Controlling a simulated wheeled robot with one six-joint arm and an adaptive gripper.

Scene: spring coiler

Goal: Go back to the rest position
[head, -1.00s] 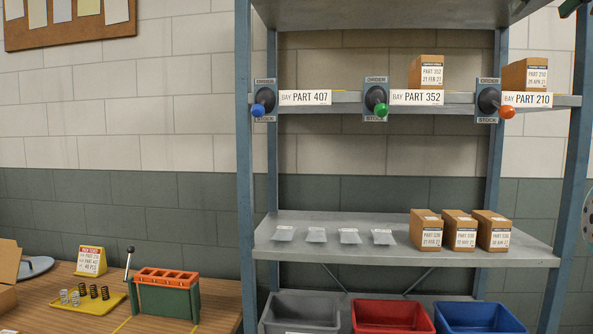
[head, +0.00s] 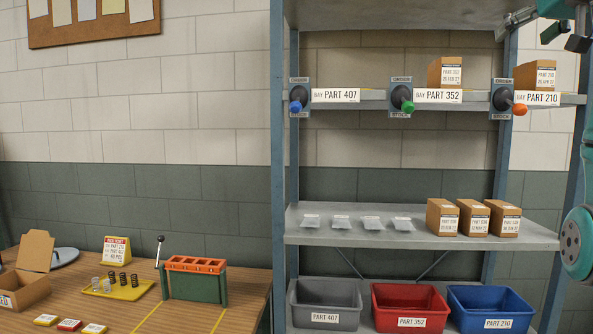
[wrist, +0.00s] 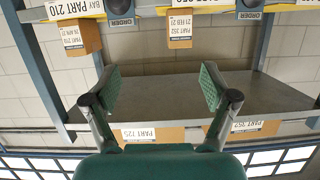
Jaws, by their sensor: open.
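My gripper (wrist: 155,100) shows in the wrist view with its two green-padded fingers spread wide and nothing between them. The wrist view looks upside down at the shelf rack, with the Part 210 box (wrist: 81,37) and the Part 352 box (wrist: 181,28) near its top. In the head view, part of my gripper (head: 566,30) shows at the top right corner, and a teal part of my arm is at the right edge. My gripper appears apart from the boxes and the rack.
The rack has levers with blue (head: 295,107), green (head: 407,106) and orange (head: 519,109) knobs. Three boxes and several small bags lie on the middle shelf (head: 345,235). Grey (head: 325,297), red (head: 411,300) and blue (head: 490,302) bins stand below. A wooden bench (head: 120,315) is at left.

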